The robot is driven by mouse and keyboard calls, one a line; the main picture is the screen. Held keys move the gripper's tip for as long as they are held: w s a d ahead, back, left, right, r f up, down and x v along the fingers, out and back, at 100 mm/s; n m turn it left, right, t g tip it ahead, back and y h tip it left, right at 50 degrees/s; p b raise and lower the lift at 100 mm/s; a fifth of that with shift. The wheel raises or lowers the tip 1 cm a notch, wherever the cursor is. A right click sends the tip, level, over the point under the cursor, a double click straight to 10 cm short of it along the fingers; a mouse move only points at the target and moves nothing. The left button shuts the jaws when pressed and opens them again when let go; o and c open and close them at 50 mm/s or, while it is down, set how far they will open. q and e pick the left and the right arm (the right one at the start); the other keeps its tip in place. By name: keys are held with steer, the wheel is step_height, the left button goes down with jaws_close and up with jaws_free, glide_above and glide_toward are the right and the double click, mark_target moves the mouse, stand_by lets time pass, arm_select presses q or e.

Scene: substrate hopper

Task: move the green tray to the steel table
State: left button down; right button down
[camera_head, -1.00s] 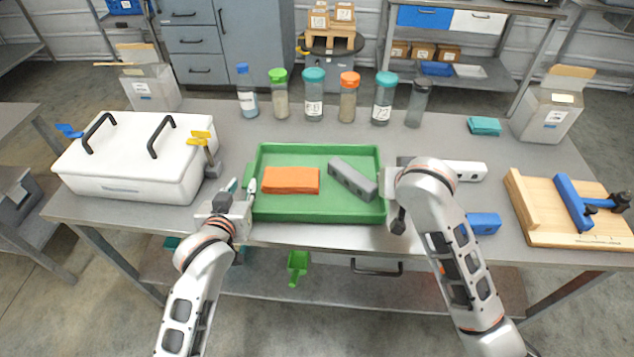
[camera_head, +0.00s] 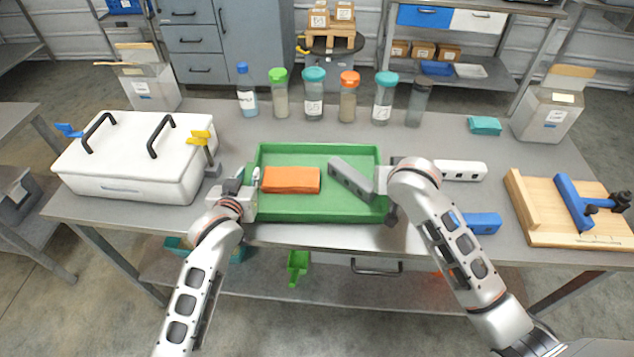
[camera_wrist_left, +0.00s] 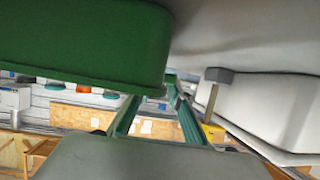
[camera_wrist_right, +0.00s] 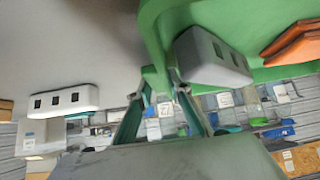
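The green tray (camera_head: 320,215) is on the metal workbench (camera_head: 180,215) and holds an orange block (camera_head: 291,180) and a grey block (camera_head: 350,177). I cannot tell whether it is lifted slightly. My left gripper (camera_head: 248,181) is at the tray's left end, its fingers apart on either side of the end wall. In the left wrist view the tray's green side (camera_wrist_left: 80,45) fills the upper left. My right gripper (camera_wrist_right: 160,73) has its fingers apart around the tray's right end. My right arm mostly hides it in the head view. Firm contact cannot be seen.
A white lidded box (camera_head: 140,165) stands left of the tray. Several bottles (camera_head: 313,95) line the back. A white block (camera_head: 463,171), a blue block (camera_head: 482,223) and a wooden board (camera_head: 560,235) lie to the right. Another grey table (camera_head: 20,125) is at the far left.

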arm_select(q)
steer(key=shift+r, duration=0.1)
arm_select(e)
steer(key=shift+r, duration=0.1)
